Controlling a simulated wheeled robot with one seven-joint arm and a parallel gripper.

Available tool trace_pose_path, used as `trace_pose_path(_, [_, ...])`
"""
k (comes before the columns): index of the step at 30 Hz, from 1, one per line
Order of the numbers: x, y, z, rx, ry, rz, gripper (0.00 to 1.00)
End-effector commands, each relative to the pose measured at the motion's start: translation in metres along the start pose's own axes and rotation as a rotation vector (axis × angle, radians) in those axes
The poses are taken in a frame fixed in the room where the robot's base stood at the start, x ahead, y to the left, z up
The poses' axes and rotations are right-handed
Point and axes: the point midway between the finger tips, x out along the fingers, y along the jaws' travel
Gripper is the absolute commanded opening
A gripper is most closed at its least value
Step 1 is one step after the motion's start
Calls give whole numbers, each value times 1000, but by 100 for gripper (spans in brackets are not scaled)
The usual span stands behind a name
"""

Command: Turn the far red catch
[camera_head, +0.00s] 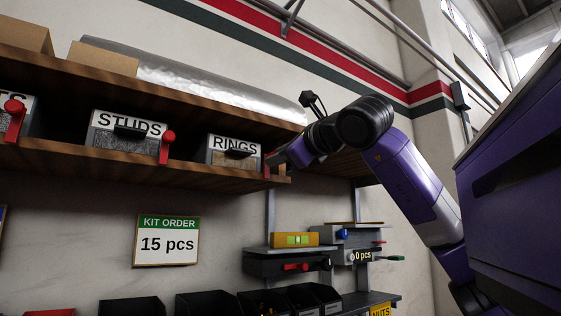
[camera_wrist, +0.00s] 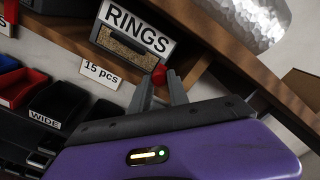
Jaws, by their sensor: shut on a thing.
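The far red catch (camera_head: 267,167) is at the right edge of the RINGS bin (camera_head: 222,145) on the wooden shelf; only a strip of it shows beside my gripper (camera_head: 277,162). In the wrist view, the same red catch (camera_wrist: 158,75) sits at the lower right of the RINGS bin (camera_wrist: 113,58). My gripper's two grey fingers (camera_wrist: 163,88) are shut on it, hiding most of it. How far the catch is turned cannot be told. The nearer STUDS bin (camera_head: 128,143) has its own red catch (camera_head: 167,147).
Another red catch (camera_head: 14,121) is on the bin at the far left. A silver roll (camera_head: 200,79) and cardboard boxes (camera_head: 104,59) lie on the upper shelf (camera_head: 180,104). Below hang a kit order sign (camera_head: 166,241), black bins (camera_head: 207,303) and a device reading 0 pcs (camera_head: 357,243).

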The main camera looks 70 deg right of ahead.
Motion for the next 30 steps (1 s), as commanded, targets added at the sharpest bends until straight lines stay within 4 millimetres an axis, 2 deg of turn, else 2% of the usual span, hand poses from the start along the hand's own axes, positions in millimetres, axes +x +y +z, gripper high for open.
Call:
trace_pose_path(15, [0,2,0,-22,1,3,0])
trace_pose_path(16, [0,2,0,-22,1,3,27])
trace_pose_path(18, [0,2,0,-22,1,2,40])
trace_pose_path(19, [0,2,0,-22,1,2,43])
trace_pose_path(30, [-4,1,0,-21,0,0,43])
